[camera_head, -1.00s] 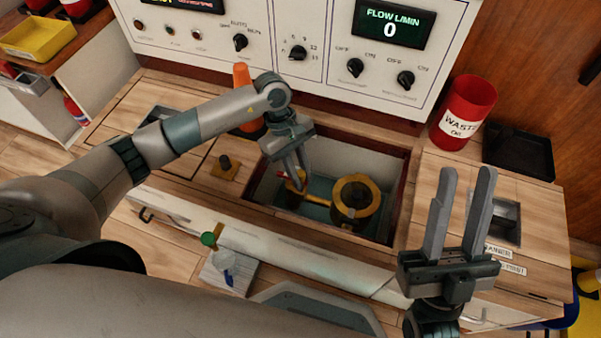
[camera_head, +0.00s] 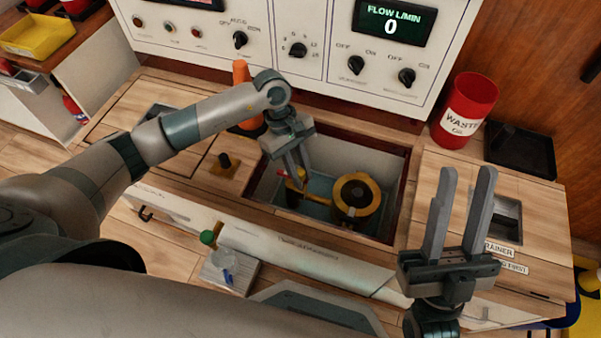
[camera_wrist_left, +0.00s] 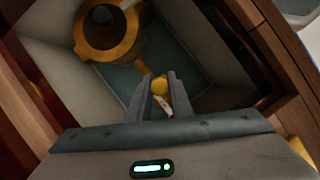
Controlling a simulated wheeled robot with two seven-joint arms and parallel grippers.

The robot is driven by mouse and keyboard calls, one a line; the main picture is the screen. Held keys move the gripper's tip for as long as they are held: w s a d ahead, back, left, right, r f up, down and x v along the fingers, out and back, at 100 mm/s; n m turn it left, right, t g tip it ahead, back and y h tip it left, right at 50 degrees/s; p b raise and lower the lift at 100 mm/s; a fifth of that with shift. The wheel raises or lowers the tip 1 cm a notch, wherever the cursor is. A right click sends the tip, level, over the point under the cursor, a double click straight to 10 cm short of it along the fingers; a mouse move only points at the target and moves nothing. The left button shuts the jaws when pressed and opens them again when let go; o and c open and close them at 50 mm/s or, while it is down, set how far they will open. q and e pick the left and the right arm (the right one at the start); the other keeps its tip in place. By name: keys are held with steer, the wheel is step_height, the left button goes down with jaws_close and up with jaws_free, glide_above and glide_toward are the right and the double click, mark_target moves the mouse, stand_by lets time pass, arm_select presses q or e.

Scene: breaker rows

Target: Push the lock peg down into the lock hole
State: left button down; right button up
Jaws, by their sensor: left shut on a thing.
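My left gripper (camera_head: 293,172) reaches down into the open recess in the bench, its fingers shut on a small yellow knob (camera_wrist_left: 160,85). This knob may be the lock peg; its lower part is hidden by the fingers. A white tag with a reddish mark (camera_wrist_left: 163,103) shows between the fingers in the left wrist view. A yellow ring-shaped fitting (camera_head: 357,197) with a dark centre stands to the right of the gripper, and a yellow arm runs from it towards the fingers. I cannot make out the lock hole. My right gripper (camera_head: 462,215) is open and empty, above the bench's right front.
An orange cone-like object (camera_head: 241,75) stands behind the left arm. A red waste can (camera_head: 467,108) and black tray (camera_head: 520,150) are at right.

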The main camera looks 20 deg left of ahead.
arm_select(q)
steer(key=shift+r+p, duration=1.7)
steer(key=shift+r, duration=1.85)
